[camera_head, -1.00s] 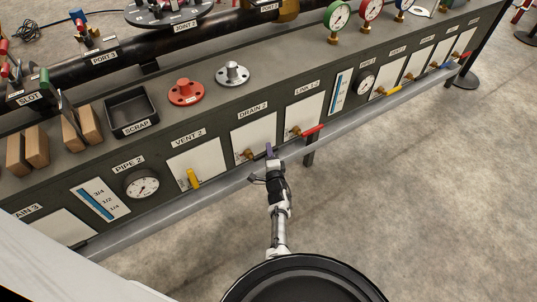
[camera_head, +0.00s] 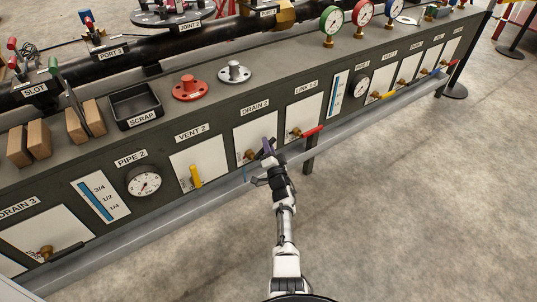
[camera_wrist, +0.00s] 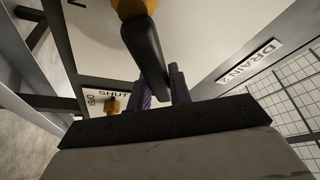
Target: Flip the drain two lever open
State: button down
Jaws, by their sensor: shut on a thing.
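The drain two lever has a dark handle (camera_wrist: 147,50), running down from a brass valve body (camera_wrist: 133,8) in the wrist view. My gripper (camera_wrist: 161,92) has purple fingers shut on the lower end of that handle, one on each side. In the head view my gripper (camera_head: 267,149) is at the white panel under the DRAIN 2 label (camera_head: 255,106), just right of the brass valve (camera_head: 250,155). There it hides most of the lever.
The yellow vent two lever (camera_head: 195,176) is left of my gripper. A red lever (camera_head: 312,131) under LINK 1-2 is close on the right. A grey rail (camera_head: 215,195) runs along the bench front. The floor (camera_head: 400,200) in front is open.

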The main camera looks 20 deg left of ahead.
jog(key=n, duration=0.1)
jog(key=r+n+y+b, duration=0.1)
jog(key=n, duration=0.1)
jog(key=s+a+n+y, duration=0.1)
jog(key=shift+s+r+n, duration=0.1)
jog(key=shift+r+n, duration=0.2)
jog(key=shift+n, duration=0.1)
jog(key=n, duration=0.1)
jog(key=n+y+b, duration=0.1)
jog(key=shift+s+a+r+n+g, duration=0.25)
jog(key=shift+s+r+n+g, duration=0.05)
jog(key=shift+s, duration=0.1)
jog(key=n, duration=0.1)
jog(key=n+y, duration=0.1)
jog(key=s+a+n+g+y, duration=0.1)
jog(key=shift+s+r+n+b, duration=0.1)
jog(key=shift+r+n+b, duration=0.2)
jog(key=shift+r+b, duration=0.1)
jog(key=shift+s+a+r+n+g+y+b, duration=0.15)
jog(key=shift+s+a+n+g+y, duration=0.25)
jog(key=shift+n, duration=0.7)
jog(key=shift+s+a+f+n+g+y+b, duration=0.15)
jog(key=shift+s+n+g+y, duration=0.3)
jog(key=shift+n, duration=0.65)
jog(key=shift+a+r+g, duration=0.1)
jog(key=shift+g, duration=0.15)
jog(key=c, duration=1.3)
grip_release()
